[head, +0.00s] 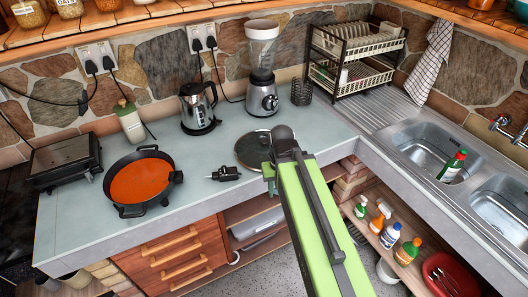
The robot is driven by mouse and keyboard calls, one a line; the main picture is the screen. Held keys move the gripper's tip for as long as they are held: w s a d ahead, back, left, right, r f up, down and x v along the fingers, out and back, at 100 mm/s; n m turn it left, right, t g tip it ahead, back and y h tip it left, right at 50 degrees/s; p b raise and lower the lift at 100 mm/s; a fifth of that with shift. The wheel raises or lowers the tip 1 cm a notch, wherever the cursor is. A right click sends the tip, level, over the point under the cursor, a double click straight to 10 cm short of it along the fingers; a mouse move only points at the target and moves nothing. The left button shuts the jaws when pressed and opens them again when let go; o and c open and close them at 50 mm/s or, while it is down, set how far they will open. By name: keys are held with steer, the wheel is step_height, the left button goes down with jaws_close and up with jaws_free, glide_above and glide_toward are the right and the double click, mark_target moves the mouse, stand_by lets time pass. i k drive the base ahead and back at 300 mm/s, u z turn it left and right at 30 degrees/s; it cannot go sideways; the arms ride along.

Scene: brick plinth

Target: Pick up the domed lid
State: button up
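The domed lid (250,150) looks like a round dark disc with a light rim. It lies on the grey counter (215,200) near the inner corner, in front of the blender. My green arm reaches up from the bottom of the head view, and its end covers the lid's right side. My gripper (271,172) is at the lid's right edge, small and mostly hidden by my own arm. I cannot tell whether it touches the lid or whether its fingers are open or shut.
A small black device (225,174) lies left of the lid. A pan with orange contents (140,182) is farther left. A kettle (198,110), a blender (262,88) and a dish rack (357,55) stand behind. The sink (430,150) is at right. The counter's front left is clear.

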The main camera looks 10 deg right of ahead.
mark_target(252, 150)
steer(key=z, duration=6)
steer(key=i, duration=0.1)
steer(key=z, duration=3)
steer(key=k, duration=1.2)
steer(key=z, duration=1.25)
steer(key=i, duration=1)
steer(key=u, duration=0.05)
